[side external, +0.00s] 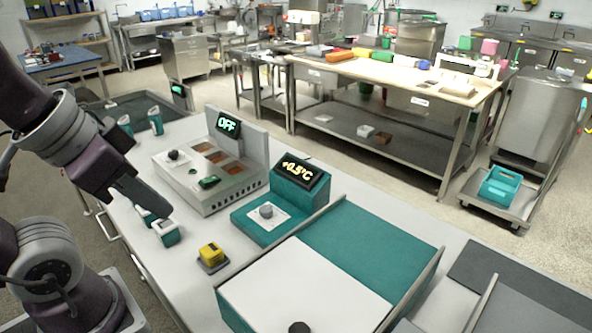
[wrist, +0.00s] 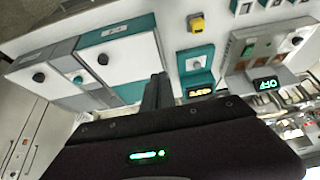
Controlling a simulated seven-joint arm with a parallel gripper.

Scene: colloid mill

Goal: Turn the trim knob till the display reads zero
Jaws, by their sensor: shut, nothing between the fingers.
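The trim knob (side external: 266,211) is a grey knob on a white plate on a teal unit (side external: 250,227). In the wrist view the knob (wrist: 196,65) shows right of my fingers. The display (side external: 299,168) on the unit's back reads +0.5°C in yellow. It also shows in the wrist view (wrist: 200,91), too small to read surely. My gripper (side external: 165,207) is shut and empty, raised left of the teal unit and apart from the knob. In the wrist view my gripper's fingers (wrist: 158,80) are together.
A grey machine (side external: 215,181) with a black knob and a green OFF display (side external: 228,124) stands behind the teal unit. A yellow block (side external: 211,254) sits in front. A large teal and white box (side external: 310,285) stands close on the right. Small teal-white items lie near my gripper.

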